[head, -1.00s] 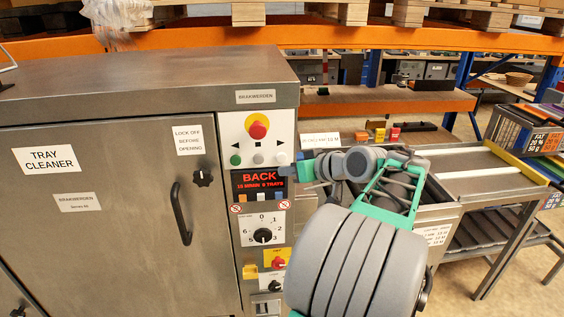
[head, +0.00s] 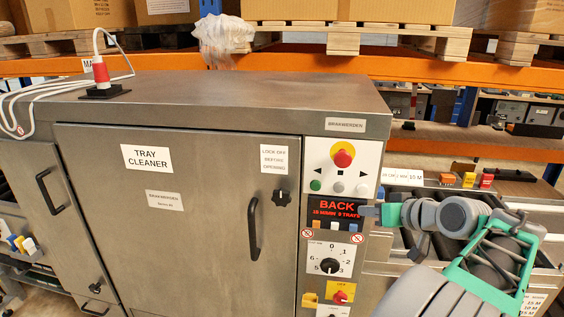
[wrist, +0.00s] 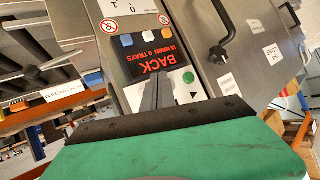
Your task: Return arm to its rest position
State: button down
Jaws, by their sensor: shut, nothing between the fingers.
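My gripper (head: 368,211) is at the right edge of the control panel, beside the red-lettered display (head: 335,208) reading "BACK". In the wrist view, its two dark fingers (wrist: 164,90) are together with nothing between them. They point toward the panel, over part of the display (wrist: 150,60); whether they touch it is unclear. My arm, with grey and green links, reaches in from the lower right of the head view. The tray cleaner (head: 200,200) is a steel cabinet with its door shut.
The panel has a red-and-yellow stop button (head: 343,155), a dial (head: 330,265) and a lower red switch on yellow (head: 341,297). A black door handle (head: 254,228) sticks out left of the panel. A steel counter with colored blocks (head: 467,180) stands right, behind my arm.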

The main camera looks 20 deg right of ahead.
jog(key=s+d+f+m+g+h, duration=0.1)
jog(key=s+d+f+m+g, duration=0.15)
jog(key=s+f, duration=0.35)
jog(key=s+d+f+m+g+h, duration=0.1)
jog(key=s+f+m+g, duration=0.2)
jog(key=f, duration=0.4)
jog(key=s+a+f+m+g, duration=0.35)
jog(key=s+f, duration=0.25)
jog(key=s, duration=0.2)
jog(key=w+a+r+n, duration=0.1)
jog(key=w+a+n, duration=0.2)
jog(key=a, duration=0.7)
jog(key=w+a+r+n, duration=0.2)
jog(key=w+a+n, duration=0.1)
jog(key=a, duration=0.7)
jog(key=w+a+r+n+y, duration=0.1)
jog(key=a+n, duration=0.4)
jog(key=a, duration=0.5)
jog(key=shift+w+a+r, duration=0.25)
jog(key=shift+w+r, duration=0.3)
jog(key=shift+w, duration=0.35)
dwell(2.0)
